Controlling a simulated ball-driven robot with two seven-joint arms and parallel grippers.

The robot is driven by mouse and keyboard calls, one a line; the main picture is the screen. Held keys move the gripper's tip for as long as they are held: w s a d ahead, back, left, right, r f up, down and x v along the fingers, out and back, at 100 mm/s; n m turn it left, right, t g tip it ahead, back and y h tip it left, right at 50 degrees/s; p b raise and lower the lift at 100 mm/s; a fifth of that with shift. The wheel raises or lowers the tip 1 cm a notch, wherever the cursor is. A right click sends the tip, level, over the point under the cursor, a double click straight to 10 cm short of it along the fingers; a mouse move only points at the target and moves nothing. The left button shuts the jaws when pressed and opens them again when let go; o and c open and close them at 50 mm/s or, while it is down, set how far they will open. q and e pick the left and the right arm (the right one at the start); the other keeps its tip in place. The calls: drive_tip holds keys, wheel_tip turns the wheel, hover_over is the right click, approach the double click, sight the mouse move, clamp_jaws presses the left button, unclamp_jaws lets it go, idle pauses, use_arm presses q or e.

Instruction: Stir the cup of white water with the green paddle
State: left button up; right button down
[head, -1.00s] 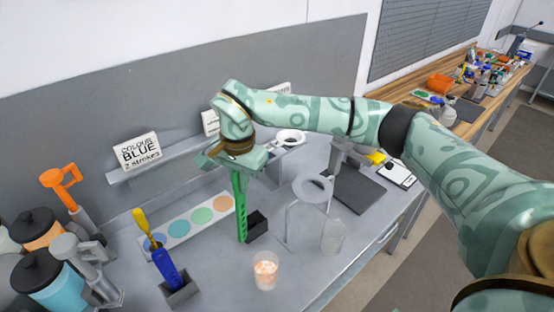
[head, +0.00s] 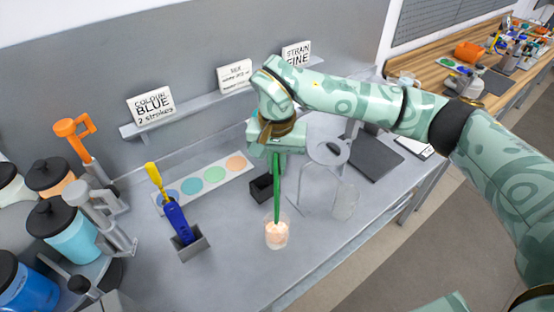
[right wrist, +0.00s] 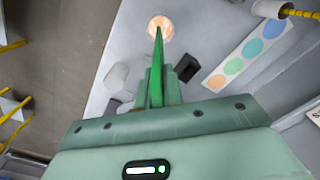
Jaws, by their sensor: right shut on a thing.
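My right gripper (head: 277,150) is shut on the green paddle (head: 277,190), which hangs almost upright below it. The clear cup (head: 277,240) stands on the grey bench directly below, with pale peach contents rather than plain white. In the head view the paddle's lower end overlaps the cup's mouth and seems to reach its rim or just inside; the exact depth is unclear. In the right wrist view the paddle (right wrist: 157,70) points from the gripper (right wrist: 157,92) to the cup (right wrist: 165,26), its tip over the cup. My left gripper is not in view.
A small black holder (head: 261,190) stands empty behind the cup. An empty glass (head: 346,201) and a ring stand (head: 329,149) are to the right. Lidded jars (head: 70,235) crowd the far left.

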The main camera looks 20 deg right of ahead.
sight(276, 192)
drive_tip(key=shift+f+b, duration=2.65)
drive_tip(key=shift+f, duration=2.5)
